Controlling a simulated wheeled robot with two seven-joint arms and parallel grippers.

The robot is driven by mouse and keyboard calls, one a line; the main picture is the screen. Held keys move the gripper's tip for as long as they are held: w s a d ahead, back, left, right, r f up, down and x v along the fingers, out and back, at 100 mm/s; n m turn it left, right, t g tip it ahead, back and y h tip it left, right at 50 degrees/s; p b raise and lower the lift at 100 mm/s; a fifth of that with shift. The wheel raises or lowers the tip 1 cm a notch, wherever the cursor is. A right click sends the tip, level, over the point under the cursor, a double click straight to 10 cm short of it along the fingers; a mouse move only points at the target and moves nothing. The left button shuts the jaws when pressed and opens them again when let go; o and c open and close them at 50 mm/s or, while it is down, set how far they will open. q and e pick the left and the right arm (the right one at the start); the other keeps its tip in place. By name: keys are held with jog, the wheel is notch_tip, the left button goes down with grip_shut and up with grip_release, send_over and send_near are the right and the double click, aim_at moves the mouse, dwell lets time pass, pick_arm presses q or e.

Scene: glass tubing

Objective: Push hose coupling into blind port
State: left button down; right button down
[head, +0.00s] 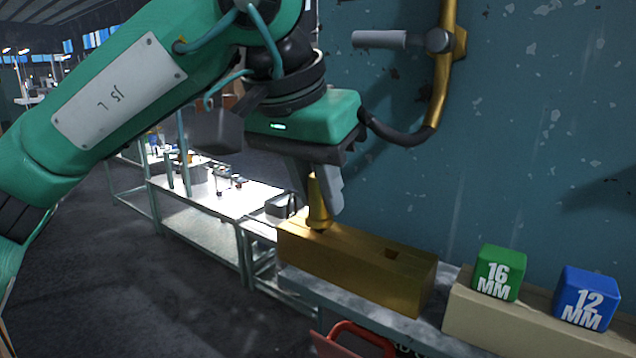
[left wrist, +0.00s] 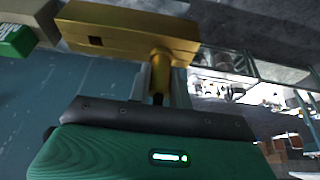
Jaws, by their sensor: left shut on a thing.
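My left gripper (head: 321,196) points down from the upper middle of the head view, shut on a brass hose coupling (head: 317,208). The coupling is roughly upright, and its wider lower end meets the top of a long brass block (head: 345,268) near the block's left end. Any port under it is hidden, so I cannot tell how deep it sits. In the left wrist view the coupling (left wrist: 159,62) stands between my fingers against the block (left wrist: 125,22). My right gripper is not in view.
A black hose (head: 400,137) runs from behind my gripper to a brass pipe (head: 446,65) on the teal wall. A green 16 MM cube (head: 499,273) and a blue 12 MM cube (head: 585,298) stand on a pale ledge (head: 480,322) at the right. A red handle (head: 350,335) is below.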

pick_arm(q)
jog(key=shift+f, duration=0.35)
jog(key=c, duration=1.2)
grip_release()
jog(key=shift+s+a+r+b, duration=0.15)
jog(key=shift+r+b, duration=0.35)
jog(key=shift+r, duration=0.1)
jog(key=shift+b+v, duration=1.25)
jog(key=shift+v, duration=5.1)
jog(key=shift+f, duration=0.1)
